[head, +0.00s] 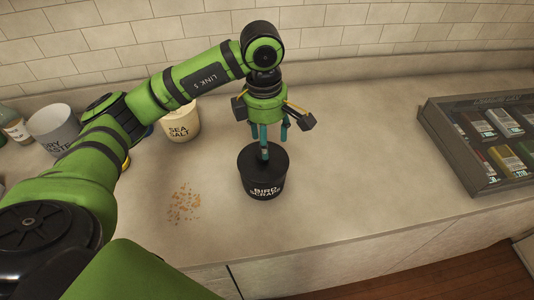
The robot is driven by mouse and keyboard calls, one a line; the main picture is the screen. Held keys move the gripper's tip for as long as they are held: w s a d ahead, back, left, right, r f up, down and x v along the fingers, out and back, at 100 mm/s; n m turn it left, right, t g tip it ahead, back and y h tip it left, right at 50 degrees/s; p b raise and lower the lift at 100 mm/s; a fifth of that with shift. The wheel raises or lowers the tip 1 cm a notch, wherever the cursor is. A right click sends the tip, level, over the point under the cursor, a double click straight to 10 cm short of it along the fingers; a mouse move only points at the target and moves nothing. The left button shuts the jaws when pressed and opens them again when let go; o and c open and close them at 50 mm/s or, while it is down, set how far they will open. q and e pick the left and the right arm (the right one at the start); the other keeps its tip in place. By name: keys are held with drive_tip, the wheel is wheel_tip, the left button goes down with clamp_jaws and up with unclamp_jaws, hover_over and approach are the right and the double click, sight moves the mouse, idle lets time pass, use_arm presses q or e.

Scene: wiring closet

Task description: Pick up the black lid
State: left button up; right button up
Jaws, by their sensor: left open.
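The black lid (255,160) sits on top of a dark round pot labelled "BIRD SCRAPS" (265,190), which stands upright on the counter. My left gripper (274,148) points down over the lid, its teal fingers apart with nothing seen between them. One fingertip overlaps the lid in the picture; I cannot tell whether it touches. The back part of the lid is partly hidden by the fingers. My right gripper is not in view.
A cream "SEA SALT" pot (181,123), a grey container (53,128) and a bottle (13,125) stand at the left. Crumbs (183,202) lie left of the pot. A display case (455,155) stands at the right. The counter between pot and case is clear.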

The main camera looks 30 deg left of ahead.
sight(251, 166)
use_arm(q)
drive_tip(key=shift+a+y, duration=0.3)
drive_tip(key=shift+a, duration=0.35)
drive_tip(key=shift+f+p, duration=0.3)
drive_tip(key=shift+p, duration=0.2)
wheel_tip(251, 166, down, 5)
drive_tip(key=p, duration=0.3)
drive_tip(key=shift+d+f+p, duration=0.1)
drive_tip(key=shift+p, duration=0.2)
drive_tip(key=shift+w+f, duration=0.1)
drive_tip(key=shift+f, duration=0.3)
clamp_jaws()
